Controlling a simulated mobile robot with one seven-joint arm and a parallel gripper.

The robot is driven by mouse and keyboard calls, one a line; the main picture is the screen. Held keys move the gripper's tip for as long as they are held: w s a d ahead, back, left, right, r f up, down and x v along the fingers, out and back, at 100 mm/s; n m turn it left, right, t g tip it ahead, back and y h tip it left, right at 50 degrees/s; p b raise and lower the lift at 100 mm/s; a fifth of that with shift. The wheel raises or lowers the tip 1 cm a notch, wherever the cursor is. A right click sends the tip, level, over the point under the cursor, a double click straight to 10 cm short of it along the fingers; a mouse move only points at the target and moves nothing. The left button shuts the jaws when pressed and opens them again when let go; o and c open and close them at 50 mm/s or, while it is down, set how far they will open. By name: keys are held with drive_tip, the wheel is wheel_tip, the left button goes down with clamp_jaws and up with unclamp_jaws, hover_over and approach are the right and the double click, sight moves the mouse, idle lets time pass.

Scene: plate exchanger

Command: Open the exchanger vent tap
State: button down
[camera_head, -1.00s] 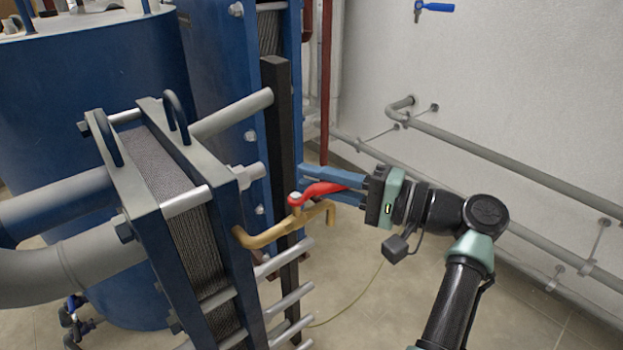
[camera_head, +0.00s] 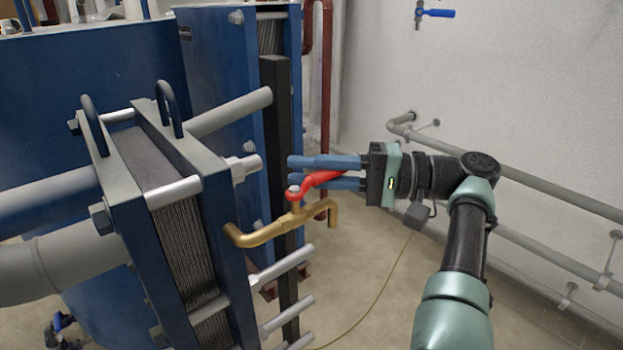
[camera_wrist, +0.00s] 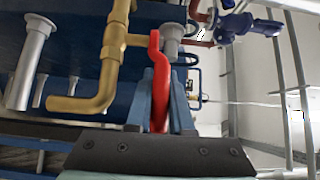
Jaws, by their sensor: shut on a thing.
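The vent tap is a brass pipe (camera_head: 262,234) with a down-turned spout, standing out from the front plate of the small exchanger. Its red lever (camera_head: 318,182) sits on top of the brass body and points right, towards my arm. My gripper (camera_head: 300,172) reaches in from the right with its blue fingers on either side of the lever. In the wrist view the red lever (camera_wrist: 159,85) runs down between the two blue fingers, and the brass spout (camera_wrist: 85,103) shows to the left. The fingers are shut on the lever.
The plate exchanger (camera_head: 165,190) with its bolts and grey pipes stands on the left. A blue tank (camera_head: 90,90) is behind it. Grey wall pipes (camera_head: 520,180) run along the right wall. A blue-handled valve (camera_head: 435,13) is high on the wall. Floor shows at lower right.

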drive_tip(key=shift+w+a+r, duration=0.1)
drive_tip(key=shift+a+r, duration=0.05)
idle(0.6)
drive_tip(key=c, duration=0.8)
unclamp_jaws()
drive_tip(key=shift+g, duration=0.3)
